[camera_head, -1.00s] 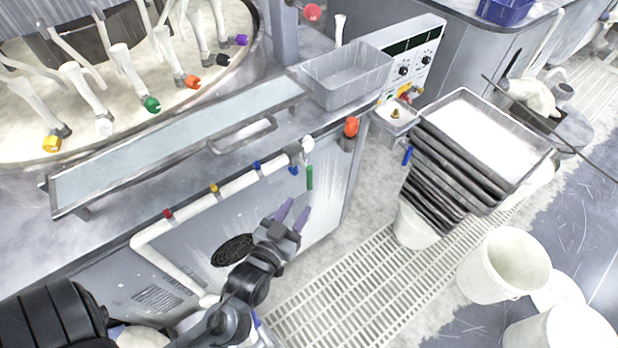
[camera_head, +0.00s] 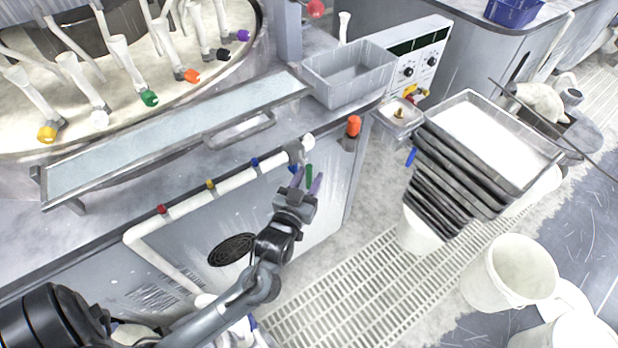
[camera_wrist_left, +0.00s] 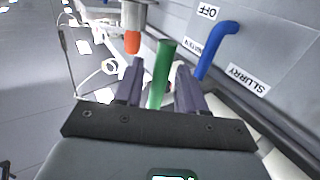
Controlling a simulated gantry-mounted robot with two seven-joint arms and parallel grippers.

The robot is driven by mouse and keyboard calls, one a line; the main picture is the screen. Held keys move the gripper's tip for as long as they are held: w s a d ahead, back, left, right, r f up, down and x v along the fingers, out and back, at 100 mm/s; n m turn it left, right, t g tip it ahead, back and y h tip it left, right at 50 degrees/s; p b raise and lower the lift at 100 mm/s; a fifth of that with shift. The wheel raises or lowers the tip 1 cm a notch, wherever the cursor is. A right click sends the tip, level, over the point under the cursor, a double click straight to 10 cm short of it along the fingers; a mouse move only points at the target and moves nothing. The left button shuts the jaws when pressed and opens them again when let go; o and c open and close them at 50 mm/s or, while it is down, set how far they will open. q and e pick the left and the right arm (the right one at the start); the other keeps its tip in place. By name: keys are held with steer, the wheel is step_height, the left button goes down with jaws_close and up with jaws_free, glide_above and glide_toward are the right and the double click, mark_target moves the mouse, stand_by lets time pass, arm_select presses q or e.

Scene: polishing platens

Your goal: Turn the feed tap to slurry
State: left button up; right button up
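The feed tap's green lever (camera_head: 309,172) hangs at the right end of the white pipe on the cabinet front. In the left wrist view the green lever (camera_wrist_left: 162,72) stands between my left gripper's two fingers. My left gripper (camera_head: 306,183) is open around it, with gaps showing on both sides. A blue bent piece (camera_wrist_left: 212,46) is just right of the fingers. The panel labels OFF (camera_wrist_left: 207,11) and SLURRY (camera_wrist_left: 247,79) are readable. A third label (camera_wrist_left: 192,48) between them is partly hidden. My right gripper is not in view.
The white pipe (camera_head: 225,186) with coloured taps runs along the cabinet. An orange-topped part (camera_head: 353,126) is right of the tap. A grey tray (camera_head: 350,80) sits above. Stacked dark trays (camera_head: 455,180) and a white bucket (camera_head: 508,272) stand right. The floor grating (camera_head: 350,290) is clear.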

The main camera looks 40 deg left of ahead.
arm_select(q)
steer(key=shift+w+a, duration=0.15)
steer(key=shift+w, duration=0.15)
jaws_close()
stand_by(0.3)
